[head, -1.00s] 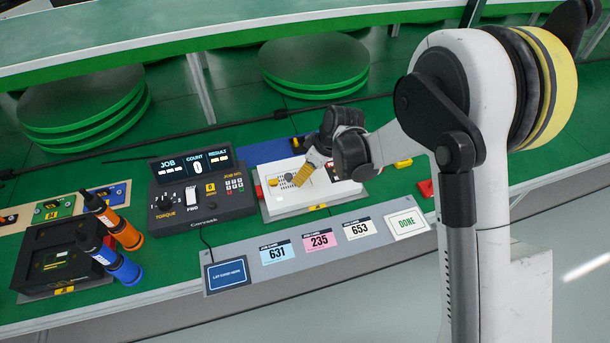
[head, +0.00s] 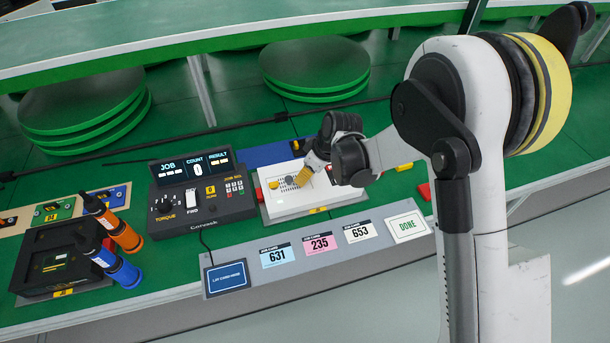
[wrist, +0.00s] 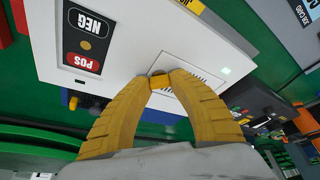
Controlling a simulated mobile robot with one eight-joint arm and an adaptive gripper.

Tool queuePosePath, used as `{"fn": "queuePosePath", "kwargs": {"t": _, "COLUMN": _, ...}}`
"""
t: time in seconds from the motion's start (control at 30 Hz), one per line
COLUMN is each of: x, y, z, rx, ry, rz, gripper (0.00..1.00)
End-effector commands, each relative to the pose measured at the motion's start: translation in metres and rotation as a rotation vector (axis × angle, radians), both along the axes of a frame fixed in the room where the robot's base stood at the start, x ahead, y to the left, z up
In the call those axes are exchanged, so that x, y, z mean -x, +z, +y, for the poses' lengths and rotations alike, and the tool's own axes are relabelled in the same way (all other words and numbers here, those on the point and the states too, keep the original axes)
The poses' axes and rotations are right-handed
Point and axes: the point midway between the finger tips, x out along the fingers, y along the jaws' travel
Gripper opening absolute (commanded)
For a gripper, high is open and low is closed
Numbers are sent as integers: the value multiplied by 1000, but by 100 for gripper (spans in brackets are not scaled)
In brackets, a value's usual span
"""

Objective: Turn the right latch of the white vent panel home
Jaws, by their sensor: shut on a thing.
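My gripper (wrist: 159,76) is shut on a small yellow latch (wrist: 158,82) at the edge of the white vent panel (wrist: 182,62). In the wrist view, both yellow fingers meet around the latch and hide much of it. The panel's slots show just beyond the fingertips. In the head view, my gripper (head: 300,182) is over the panel on top of the white unit (head: 310,206), and the held latch is hidden. Another yellow latch (head: 273,184) shows at the panel's left side. I cannot tell the held latch's angle.
A POS/NEG plate (wrist: 84,38) lies on the white unit near the fingers. A torque controller (head: 200,200) stands close to the unit's left. Job cards and a DONE card (head: 408,224) line the front strip. Blue and orange drivers (head: 120,268) stand at far left.

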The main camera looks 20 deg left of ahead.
Motion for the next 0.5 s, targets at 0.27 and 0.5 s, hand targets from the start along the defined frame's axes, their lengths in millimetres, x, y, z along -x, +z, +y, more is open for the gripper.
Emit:
{"fn": "queuePosePath", "kwargs": {"t": 0.27, "x": 2, "y": -2, "z": 1, "rx": 1, "ry": -167, "rz": 0, "gripper": 0}}
{"fn": "queuePosePath", "kwargs": {"t": 0.5, "x": 2, "y": -2, "z": 1, "rx": 1, "ry": -360, "rz": 0, "gripper": 0}}
